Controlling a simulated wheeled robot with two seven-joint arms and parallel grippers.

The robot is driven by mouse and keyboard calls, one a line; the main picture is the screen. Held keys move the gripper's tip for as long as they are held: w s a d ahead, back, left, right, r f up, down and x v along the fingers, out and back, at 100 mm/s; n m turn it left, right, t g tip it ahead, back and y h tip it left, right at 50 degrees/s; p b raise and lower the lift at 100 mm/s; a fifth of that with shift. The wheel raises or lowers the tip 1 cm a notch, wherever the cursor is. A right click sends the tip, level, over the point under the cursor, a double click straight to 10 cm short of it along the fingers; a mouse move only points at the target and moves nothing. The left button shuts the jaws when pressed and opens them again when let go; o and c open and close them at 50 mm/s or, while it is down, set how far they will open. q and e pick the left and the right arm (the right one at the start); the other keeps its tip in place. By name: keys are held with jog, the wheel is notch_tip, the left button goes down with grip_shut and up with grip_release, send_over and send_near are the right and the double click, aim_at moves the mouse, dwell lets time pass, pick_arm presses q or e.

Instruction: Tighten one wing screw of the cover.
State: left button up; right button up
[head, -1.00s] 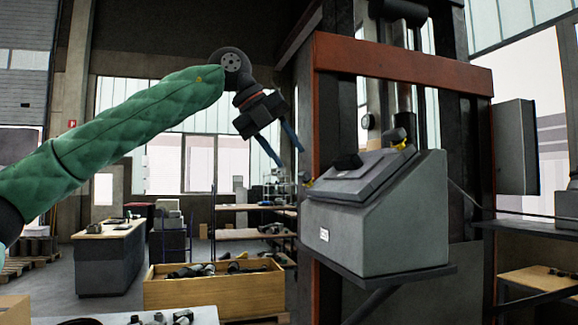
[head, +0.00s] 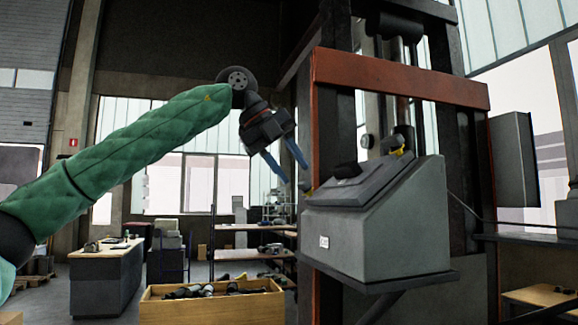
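The grey box (head: 380,240) stands on a dark shelf at the red-framed press, with a sloped dark cover (head: 352,186) on its top. One yellow wing screw (head: 398,151) shows at the cover's upper right. My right gripper is not in view.
The red press frame (head: 400,78) rises behind the box. A wooden crate (head: 212,309) with dark parts stands at lower left. A workbench (head: 105,275) and shelving stand farther back. The air left of the box is free apart from my arm.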

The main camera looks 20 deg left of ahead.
aim_at(301, 182)
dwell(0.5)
pick_arm(q)
jog(key=shift+w+f, duration=0.1)
jog(key=shift+f, duration=0.05)
jog(key=shift+b+x, duration=1.25)
jog(key=shift+x, duration=0.6)
grip_shut()
jog(key=m, duration=0.4)
jog(key=shift+m, duration=0.3)
jog(key=shift+f+m+p, duration=0.1)
jog(key=shift+m+p, duration=0.2)
jog(key=shift+m, duration=2)
